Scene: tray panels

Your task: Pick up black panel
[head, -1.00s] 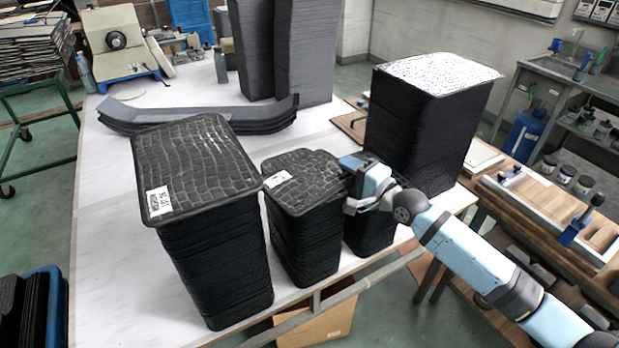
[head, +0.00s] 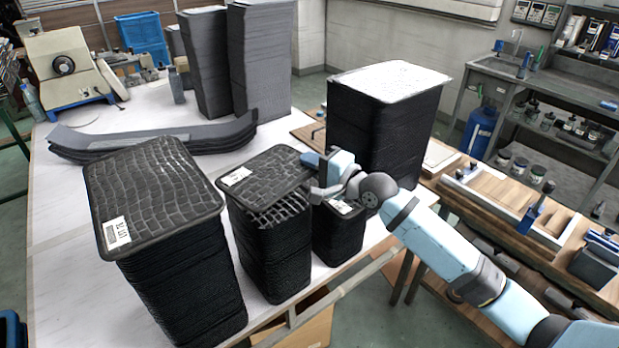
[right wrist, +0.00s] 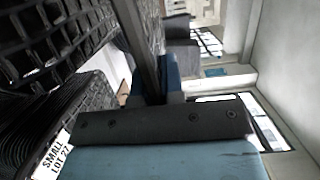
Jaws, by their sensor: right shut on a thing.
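My right gripper (head: 312,184) is shut on the right edge of a black panel (head: 268,172) with a crocodile-like pattern and a white label. The panel is tilted and held a little above the middle black stack (head: 270,255), whose patterned top shows below its front edge. In the right wrist view the dark patterned panel (right wrist: 60,35) fills the upper left. Below it is a stack with a label reading "SMALL LOT 27". My left gripper is not in view.
A larger black stack (head: 185,290) with a label stands on the left, and a small labelled stack (head: 338,235) under my right arm. A tall white-topped stack (head: 385,130) stands behind. Curved grey panels (head: 150,140) and tall grey stacks (head: 260,60) are farther back on the white table (head: 55,290).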

